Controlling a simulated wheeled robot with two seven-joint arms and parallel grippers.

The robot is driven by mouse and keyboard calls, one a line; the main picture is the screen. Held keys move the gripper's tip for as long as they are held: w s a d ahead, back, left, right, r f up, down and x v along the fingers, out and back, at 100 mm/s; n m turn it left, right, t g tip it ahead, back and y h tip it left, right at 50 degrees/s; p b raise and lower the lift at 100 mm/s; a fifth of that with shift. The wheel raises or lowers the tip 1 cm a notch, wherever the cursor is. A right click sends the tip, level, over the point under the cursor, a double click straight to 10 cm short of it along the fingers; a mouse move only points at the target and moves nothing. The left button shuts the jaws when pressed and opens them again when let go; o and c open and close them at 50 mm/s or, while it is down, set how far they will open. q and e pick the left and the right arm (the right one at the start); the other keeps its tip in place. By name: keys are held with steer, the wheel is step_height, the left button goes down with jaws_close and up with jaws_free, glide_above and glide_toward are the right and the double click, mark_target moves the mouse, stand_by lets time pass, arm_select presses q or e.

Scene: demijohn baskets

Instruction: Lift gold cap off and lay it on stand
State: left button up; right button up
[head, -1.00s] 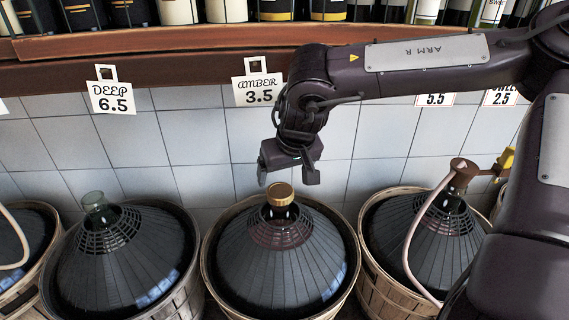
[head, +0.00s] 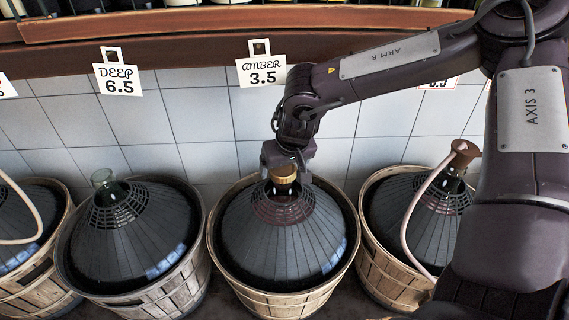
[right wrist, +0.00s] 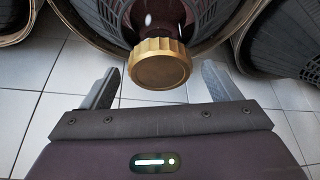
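The gold cap (head: 284,172) sits on the neck of the middle demijohn (head: 283,232), below the AMBER 3.5 sign. In the right wrist view the ribbed cap (right wrist: 160,63) lies between the fingertips. My right gripper (head: 285,178) is open at the cap, one finger on each side. The right wrist view shows the open fingers (right wrist: 160,72) with a gap on both sides of the cap. My left gripper is not in view. I cannot make out a stand in these frames.
The demijohn stands in a wooden basket (head: 284,302). A demijohn with a greenish glass neck (head: 104,182) stands to the left. One with a brown fitting and pale hose (head: 412,218) stands to the right. A wooden shelf (head: 180,55) with bottles runs above the tiled wall (head: 200,115).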

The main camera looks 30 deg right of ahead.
mark_target(284, 170)
steer(key=c, duration=1)
steer(key=shift+o, duration=0.2)
steer(key=shift+r, duration=0.25)
steer(key=shift+r, duration=0.75)
steer(key=shift+r+p, duration=0.15)
steer(key=shift+p, duration=0.15)
steer(key=shift+r+p, duration=0.85)
steer(key=shift+r, duration=1.5)
steer(key=shift+w+r, duration=0.1)
